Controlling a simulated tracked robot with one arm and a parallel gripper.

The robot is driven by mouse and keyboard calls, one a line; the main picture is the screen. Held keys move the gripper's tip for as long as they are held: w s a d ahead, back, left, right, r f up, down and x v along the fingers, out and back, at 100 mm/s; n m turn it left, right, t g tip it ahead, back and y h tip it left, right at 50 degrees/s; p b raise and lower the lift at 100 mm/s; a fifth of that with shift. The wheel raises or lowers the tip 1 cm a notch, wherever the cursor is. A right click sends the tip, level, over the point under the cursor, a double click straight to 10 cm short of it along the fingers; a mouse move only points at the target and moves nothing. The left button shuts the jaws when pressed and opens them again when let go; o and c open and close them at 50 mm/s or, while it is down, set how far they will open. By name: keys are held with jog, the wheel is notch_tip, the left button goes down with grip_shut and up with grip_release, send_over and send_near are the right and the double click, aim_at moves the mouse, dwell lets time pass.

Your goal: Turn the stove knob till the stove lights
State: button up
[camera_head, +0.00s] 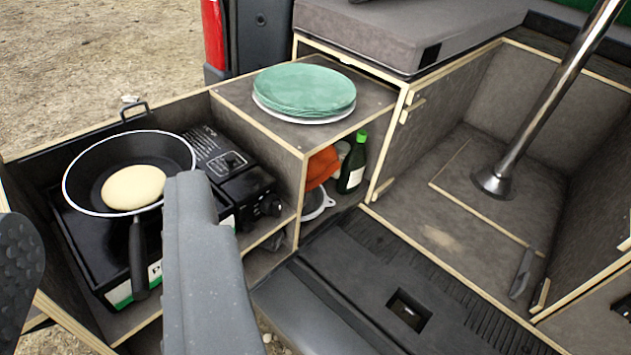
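The black portable stove (240,184) sits in the left wooden compartment of the tailgate unit. Its dark knob (270,205) shows on the front right part of the stove, partly merging with the black housing. A black frying pan (88,163) with a pale round pancake (133,187) stands on the stove and hides the burner. No flame is visible. My gripper (104,212) is open, with one finger at the left edge and the other in front of the stove. The right finger appears left of the knob and hides part of the stove front. I see nothing between the fingers except the pan and stove behind.
The pan handle (138,262) points towards me between the fingers. Green plates (305,88) sit on the cabinet top right of the stove. A green bottle (353,165) and an orange item (321,167) are on the shelf below. A metal post (550,95) stands at right.

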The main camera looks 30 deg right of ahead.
aim_at(279, 213)
jog(key=w+d+f+n+t+p, duration=0.1)
jog(key=w+d+f+p, duration=0.2)
jog(key=w+d+f, duration=0.55)
jog(key=w+d+f+n+p, duration=0.1)
jog(key=w+d+f+p, duration=0.2)
jog(key=w+d+f, duration=0.55)
jog(key=d+f+n+y+p, duration=0.1)
jog(key=d+f+y+p, duration=0.2)
jog(key=f, duration=0.8)
jog(key=d+f+n+y+p, duration=0.1)
jog(key=d+f+n+y, duration=0.3)
jog(key=f, duration=0.8)
jog(key=w+a, duration=0.1)
jog(key=w, duration=0.2)
jog(key=w+a+m+b, duration=0.1)
jog(key=w+a, duration=0.1)
jog(key=w, duration=0.2)
jog(key=w+a+m+b, duration=0.1)
jog(key=w, duration=0.2)
jog(key=shift+w+a+r+y, duration=0.15)
jog(key=shift+w+a+y, duration=0.05)
jog(key=shift+a+y, duration=0.2)
jog(key=shift+w+a+r, duration=0.1)
jog(key=shift+w+a, duration=0.15)
jog(key=shift+w, duration=0.4)
